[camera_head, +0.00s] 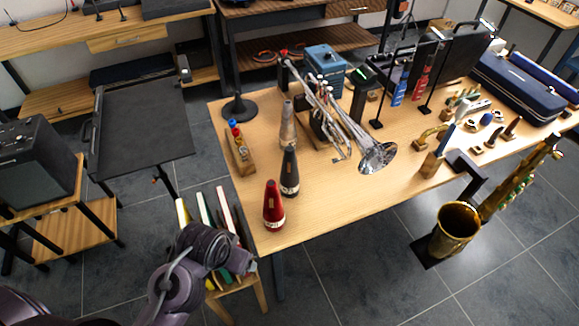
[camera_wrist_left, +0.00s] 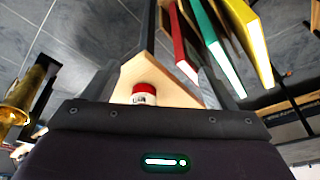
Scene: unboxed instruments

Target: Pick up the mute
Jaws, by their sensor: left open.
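Three cone-shaped mutes stand upright near the left front part of the wooden table: a red mute (camera_head: 274,207) closest to the front edge, a black mute (camera_head: 290,172) behind it, and a greyish-brown mute (camera_head: 288,126) farther back. The red mute also shows in the left wrist view (camera_wrist_left: 144,94), with its white label, partly hidden by my gripper body. My left gripper (camera_wrist_left: 160,78) is open and empty, its fingers on either side of the table corner in that view. In the head view my left arm is at the lower left, beside the table corner, apart from the mutes. My right gripper is out of view.
Upright coloured books (camera_head: 204,206) stand on a small stool close to my left arm. A trumpet (camera_head: 330,110), a wooden block with small bottles (camera_head: 240,150) and a black stand base (camera_head: 239,108) are on the table (camera_head: 330,195). A saxophone (camera_head: 455,228) stands at right. The table's front middle is clear.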

